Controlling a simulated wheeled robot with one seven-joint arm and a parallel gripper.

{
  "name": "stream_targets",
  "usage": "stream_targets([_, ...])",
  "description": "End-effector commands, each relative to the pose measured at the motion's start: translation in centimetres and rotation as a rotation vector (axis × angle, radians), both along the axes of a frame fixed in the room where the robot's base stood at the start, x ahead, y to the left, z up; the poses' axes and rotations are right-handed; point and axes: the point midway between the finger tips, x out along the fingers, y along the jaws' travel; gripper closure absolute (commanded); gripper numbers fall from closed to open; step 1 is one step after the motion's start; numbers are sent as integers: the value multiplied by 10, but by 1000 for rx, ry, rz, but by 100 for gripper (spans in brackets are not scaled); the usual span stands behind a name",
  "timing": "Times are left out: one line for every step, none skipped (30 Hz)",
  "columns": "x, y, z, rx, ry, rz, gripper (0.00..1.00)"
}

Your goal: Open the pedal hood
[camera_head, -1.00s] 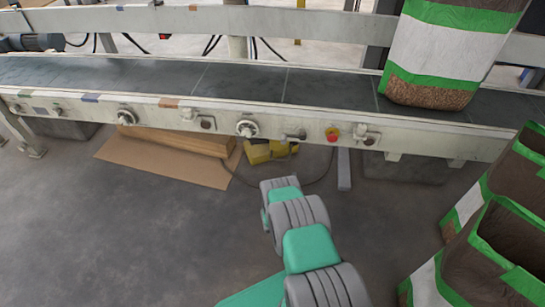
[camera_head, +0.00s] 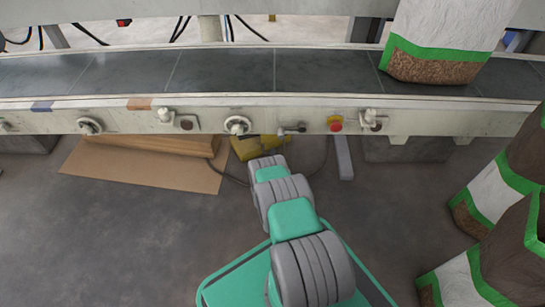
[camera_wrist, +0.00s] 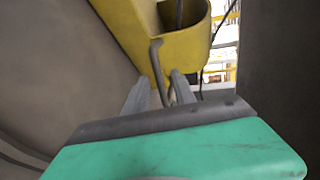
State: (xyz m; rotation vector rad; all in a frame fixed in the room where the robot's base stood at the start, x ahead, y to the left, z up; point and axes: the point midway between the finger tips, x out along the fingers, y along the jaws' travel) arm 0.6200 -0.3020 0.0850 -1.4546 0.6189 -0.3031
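The yellow pedal hood (camera_head: 246,147) is on the floor under the conveyor, partly hidden behind my arm in the head view. In the wrist view the yellow hood (camera_wrist: 130,22) fills the top middle, with a dark opening at its upper right. A bent grey rod, seemingly its handle (camera_wrist: 156,65), hangs down in front of the yellow wall. My gripper (camera_wrist: 160,86) has its two grey fingers apart, one on either side of the rod's lower part. I cannot tell whether either finger touches it. In the head view my fingers are hidden beyond my arm.
The conveyor (camera_head: 225,78) runs across above my arm, with knobs and a red stop button (camera_head: 335,123) on its front rail. A cardboard sheet (camera_head: 140,170) lies on the floor to the left. Open pellet bags (camera_head: 490,265) stand at the right. A grey post (camera_head: 343,157) is right of the hood.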

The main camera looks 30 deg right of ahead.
Motion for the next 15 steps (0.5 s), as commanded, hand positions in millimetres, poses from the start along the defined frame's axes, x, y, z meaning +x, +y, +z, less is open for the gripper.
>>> stream_targets([6,-5,-8,1,-1,-3,68])
stream_targets([9,-8,-7,1,-2,-3,68])
stream_targets([12,-10,-8,0,0,-3,68])
stream_targets([14,-11,-7,0,0,-3,68])
stream_targets([15,-12,-7,0,0,-2,68])
stream_targets([17,-13,-6,0,1,-2,68])
stream_targets([17,-13,-6,0,1,-2,68])
stream_targets([17,-14,-5,0,2,-2,68])
stream_targets([17,-14,-5,0,2,-2,68])
stream_targets([17,-14,-5,0,3,-3,68])
stream_targets([17,-14,-5,0,3,-3,68])
stream_targets([17,-14,-5,0,3,-3,68])
stream_targets([16,-14,-5,0,3,-3,70])
stream_targets([16,-14,-5,0,2,-4,72])
stream_targets([16,-14,-5,0,2,-4,76])
